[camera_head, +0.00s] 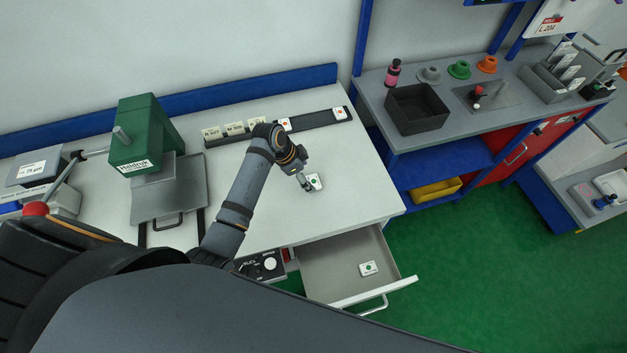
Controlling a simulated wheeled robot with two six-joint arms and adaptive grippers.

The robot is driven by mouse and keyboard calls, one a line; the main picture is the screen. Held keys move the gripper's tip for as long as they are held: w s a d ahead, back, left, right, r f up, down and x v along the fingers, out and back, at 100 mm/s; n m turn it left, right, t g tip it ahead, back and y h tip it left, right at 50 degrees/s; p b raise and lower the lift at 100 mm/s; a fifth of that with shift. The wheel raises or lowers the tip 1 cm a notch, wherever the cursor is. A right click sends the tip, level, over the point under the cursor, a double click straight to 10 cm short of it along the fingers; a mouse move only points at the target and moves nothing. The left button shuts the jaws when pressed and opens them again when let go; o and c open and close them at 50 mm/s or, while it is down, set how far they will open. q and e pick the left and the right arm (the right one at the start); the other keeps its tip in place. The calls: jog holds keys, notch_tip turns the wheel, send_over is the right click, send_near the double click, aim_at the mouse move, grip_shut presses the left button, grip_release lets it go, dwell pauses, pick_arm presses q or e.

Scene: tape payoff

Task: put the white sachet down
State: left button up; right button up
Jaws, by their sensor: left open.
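A small white sachet (316,180) with a green mark lies on the white tabletop (350,190), right at the fingertips of my left gripper (307,186). My left gripper is open and points down at the table, just left of the sachet. It covers part of the sachet's left side, and I cannot tell whether a finger touches it. A second white sachet (368,268) with a green mark lies in the open drawer (330,259) below the tabletop. My right gripper is not in view.
A dark rail (312,124) with cards and two red-marked white pieces runs along the back. A green press (146,135) stands at the left. A grey side bench with a black bin (416,108) is at the right. The tabletop right of my gripper is clear.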

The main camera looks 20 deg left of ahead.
aim_at(313, 182)
pick_arm(q)
jog(key=shift+x, duration=1.2)
jog(key=shift+w+d+f, duration=0.1)
jog(key=shift+d+f, duration=0.15)
jog(key=shift+f, duration=0.3)
jog(key=c, duration=1.2)
pick_arm(e)
jog(key=shift+s+d+r, duration=0.1)
jog(key=shift+s+r, duration=0.15)
jog(key=shift+s, duration=0.25)
jog(key=shift+s+d+r, duration=0.1)
jog(key=shift+s+r, duration=0.15)
jog(key=shift+s, duration=0.25)
